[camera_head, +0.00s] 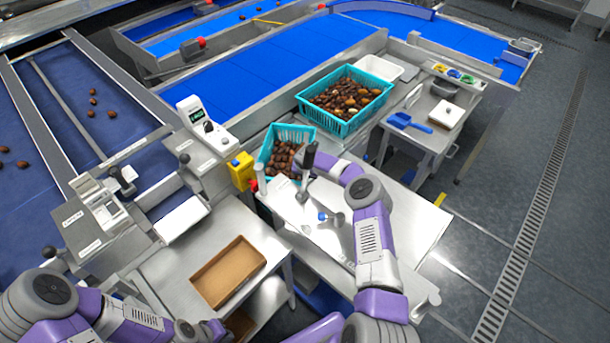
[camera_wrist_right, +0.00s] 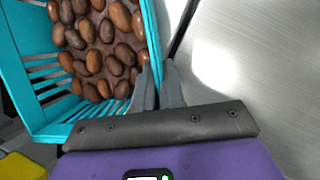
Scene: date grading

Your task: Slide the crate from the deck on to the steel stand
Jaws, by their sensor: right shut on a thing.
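A small teal slatted crate (camera_head: 267,155) full of brown dates stands at the left edge of a bare steel top (camera_head: 400,215) in the head view. In the right wrist view the crate (camera_wrist_right: 152,45) is on the left and bare steel (camera_wrist_right: 260,60) on the right. My right gripper (camera_wrist_right: 160,80) is shut on the crate's near-side wall; in the head view my arm partly hides this grip. My left gripper (camera_head: 213,330) is low at the bottom edge, away from the crate; its finger opening is too small to tell.
A larger teal crate of dates (camera_head: 325,118) stands behind. A yellow box (camera_head: 242,171) is close to the small crate's left. A brown tray (camera_head: 228,271) lies on a front-left table. A blue scoop (camera_head: 408,122) lies on a side table. Floor is clear at right.

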